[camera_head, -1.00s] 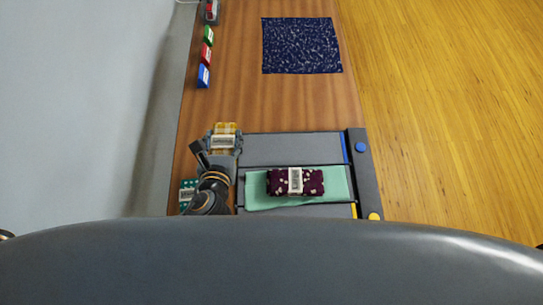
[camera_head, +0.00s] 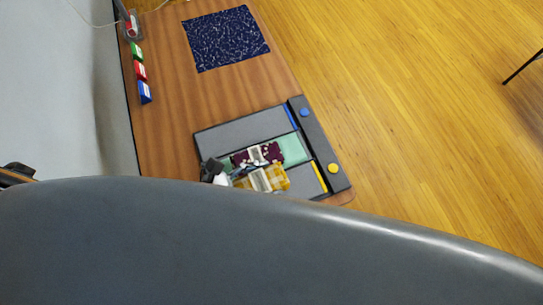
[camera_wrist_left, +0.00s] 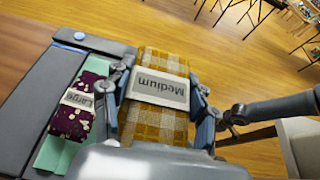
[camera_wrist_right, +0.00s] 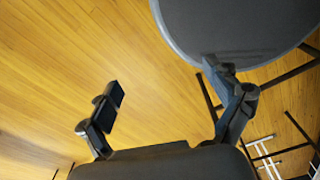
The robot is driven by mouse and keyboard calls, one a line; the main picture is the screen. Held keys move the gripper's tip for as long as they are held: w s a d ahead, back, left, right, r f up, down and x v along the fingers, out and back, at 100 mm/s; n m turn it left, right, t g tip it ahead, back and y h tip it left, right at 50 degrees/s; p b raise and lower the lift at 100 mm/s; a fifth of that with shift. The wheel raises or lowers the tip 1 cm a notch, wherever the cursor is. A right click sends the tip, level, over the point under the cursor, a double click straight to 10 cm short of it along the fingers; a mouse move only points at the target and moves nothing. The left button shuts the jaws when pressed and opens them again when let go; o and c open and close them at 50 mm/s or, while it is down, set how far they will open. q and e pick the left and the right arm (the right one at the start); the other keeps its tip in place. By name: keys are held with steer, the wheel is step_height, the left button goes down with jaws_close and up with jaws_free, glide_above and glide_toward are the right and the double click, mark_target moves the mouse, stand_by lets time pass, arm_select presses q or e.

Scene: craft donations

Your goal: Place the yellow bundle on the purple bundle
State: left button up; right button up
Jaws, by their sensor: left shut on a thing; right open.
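The yellow checked bundle (camera_head: 272,178) has a white band. In the left wrist view the yellow bundle (camera_wrist_left: 160,95) reads "Medium" and lies between the two fingers of my left gripper (camera_wrist_left: 165,92), which is shut on it. The purple patterned bundle (camera_head: 257,153) lies on a green cloth (camera_head: 294,148) on the grey tray. The purple bundle (camera_wrist_left: 75,112) reads "Large" in the left wrist view, beside the held bundle and not covered by it. My right gripper (camera_wrist_right: 165,115) is open and empty over the floor.
The grey tray (camera_head: 240,132) has a dark right edge with a blue and a yellow button. A dark blue patterned cloth (camera_head: 226,38) lies at the far end of the wooden table (camera_head: 170,85). Small green, red and blue blocks (camera_head: 145,92) line its left edge.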

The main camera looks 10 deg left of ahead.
arm_select(q)
steer(key=shift+s, duration=0.15)
steer(key=shift+w+a+f, duration=0.1)
steer(key=shift+w+f, duration=0.15)
steer(key=w+a+f+b, duration=0.2)
steer(key=w+a+f, duration=0.15)
steer(key=w, duration=0.45)
steer(key=b, duration=0.2)
glide_above(260, 155)
steer(key=s, duration=0.1)
step_height(260, 155, down, 5)
steer(key=shift+d, duration=0.1)
steer(key=shift+w+f, duration=0.15)
steer(key=shift+f, duration=0.05)
steer(key=f, duration=0.3)
steer(key=shift+w, duration=0.3)
steer(key=shift+f, duration=0.35)
arm_select(e)
steer(key=f, duration=0.1)
steer(key=w+f, duration=0.1)
steer(key=f, duration=0.1)
steer(key=shift+f, duration=0.25)
